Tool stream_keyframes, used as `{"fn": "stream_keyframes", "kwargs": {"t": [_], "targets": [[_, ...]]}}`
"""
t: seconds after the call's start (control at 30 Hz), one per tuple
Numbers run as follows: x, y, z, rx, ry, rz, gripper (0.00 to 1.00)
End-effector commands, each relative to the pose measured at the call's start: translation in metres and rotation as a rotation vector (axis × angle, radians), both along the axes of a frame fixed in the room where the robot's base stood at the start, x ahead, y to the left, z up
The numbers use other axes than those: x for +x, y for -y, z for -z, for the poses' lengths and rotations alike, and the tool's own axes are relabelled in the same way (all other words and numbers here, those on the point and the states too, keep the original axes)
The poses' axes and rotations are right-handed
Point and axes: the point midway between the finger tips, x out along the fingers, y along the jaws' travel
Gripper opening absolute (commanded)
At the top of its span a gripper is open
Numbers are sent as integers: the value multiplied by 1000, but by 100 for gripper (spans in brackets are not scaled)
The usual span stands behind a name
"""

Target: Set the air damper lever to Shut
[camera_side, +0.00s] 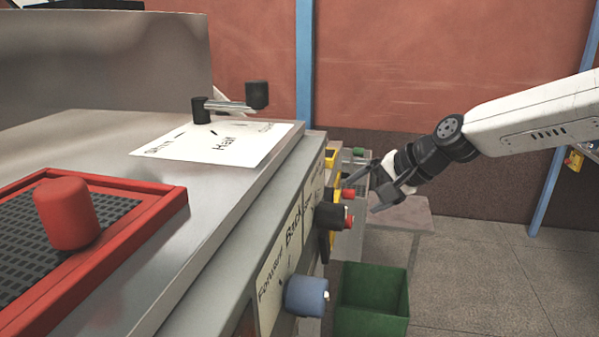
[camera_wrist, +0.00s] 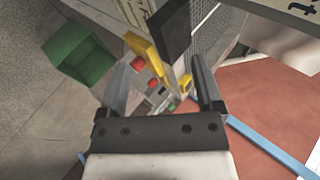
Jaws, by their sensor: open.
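The air damper lever (camera_side: 230,106) is a metal bar on a black pivot with an upright black knob (camera_side: 257,94) at its end. It stands over a white label plate (camera_side: 190,152) on top of the machine. The plate reads what looks like Shut at the left and Half in the middle; the right-hand word is too small to read. The lever points right, toward that right-hand word. My gripper (camera_side: 364,190) is open and empty, right of the machine's front panel, lower than the lever and well apart from it. Its two fingers also show in the wrist view (camera_wrist: 160,82).
The front panel carries a blue knob (camera_side: 306,296), a black and red control (camera_side: 331,217) and yellow parts close to my gripper. A green bin (camera_side: 372,300) stands below. A red knob (camera_side: 66,213) sits in a red-framed grating. Space above the machine top is clear.

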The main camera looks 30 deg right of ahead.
Motion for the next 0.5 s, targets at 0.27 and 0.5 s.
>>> {"fn": "stream_keyframes", "kwargs": {"t": [0.27, 0.5], "targets": [[35, -31, -114, 459, 102, 196, 84], [40, -59, -156, 807, 16, 262, 84]]}}
